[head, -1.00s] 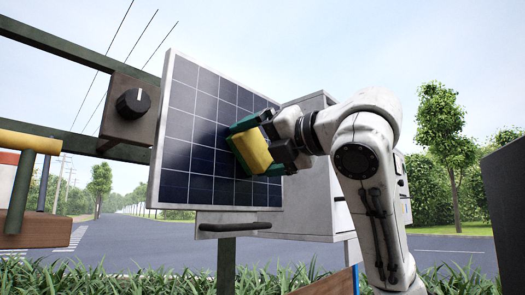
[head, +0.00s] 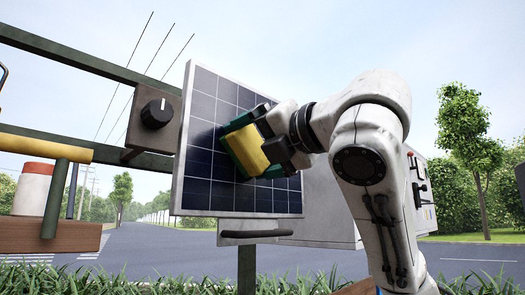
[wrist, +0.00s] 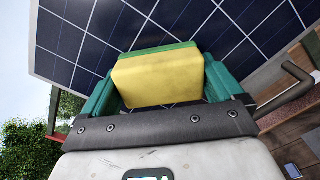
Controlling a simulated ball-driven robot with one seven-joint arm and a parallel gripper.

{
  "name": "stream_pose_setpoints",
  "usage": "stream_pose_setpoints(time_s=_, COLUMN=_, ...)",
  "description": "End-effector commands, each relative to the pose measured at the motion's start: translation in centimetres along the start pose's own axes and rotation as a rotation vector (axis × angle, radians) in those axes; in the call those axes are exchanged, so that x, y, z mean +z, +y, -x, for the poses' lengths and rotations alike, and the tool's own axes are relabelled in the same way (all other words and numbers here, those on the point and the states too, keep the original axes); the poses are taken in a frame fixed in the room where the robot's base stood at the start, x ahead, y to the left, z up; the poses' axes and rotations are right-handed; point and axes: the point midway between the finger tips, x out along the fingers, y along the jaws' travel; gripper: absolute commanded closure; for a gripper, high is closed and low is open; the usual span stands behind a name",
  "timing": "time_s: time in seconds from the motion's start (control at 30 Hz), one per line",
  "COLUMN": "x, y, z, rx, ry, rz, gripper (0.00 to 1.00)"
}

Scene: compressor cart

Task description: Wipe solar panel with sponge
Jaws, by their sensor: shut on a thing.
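The solar panel (head: 203,165) stands upright, a dark blue gridded sheet in a pale frame, at the middle of the head view. It fills the upper part of the wrist view (wrist: 85,38). My gripper (head: 258,146) is shut on the sponge (head: 247,150), which is yellow with a green layer. In the wrist view the sponge (wrist: 157,78) sits between the two green fingers, its green side toward the panel. The sponge is at or very near the panel face; contact itself is hidden. The panel's right part is partly hidden behind my gripper.
A black knob (head: 157,113) on a brown box is left of the panel, fixed to a green rail (head: 90,67). A handle bar (head: 257,233) is below the panel. A red-and-white container (head: 32,188) stands on a wooden shelf at far left. A grey cabinet is behind my arm.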

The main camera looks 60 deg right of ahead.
Motion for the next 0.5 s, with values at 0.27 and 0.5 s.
stream_pose_setpoints(time_s=0.27, x=-0.45, y=0.35, z=-0.03, rx=0.000, ry=0.003, rz=0.000, gripper=0.34)
stream_pose_setpoints(time_s=0.5, x=-0.32, y=0.35, z=0.91, rx=0.000, ry=-0.001, rz=-0.001, gripper=0.34)
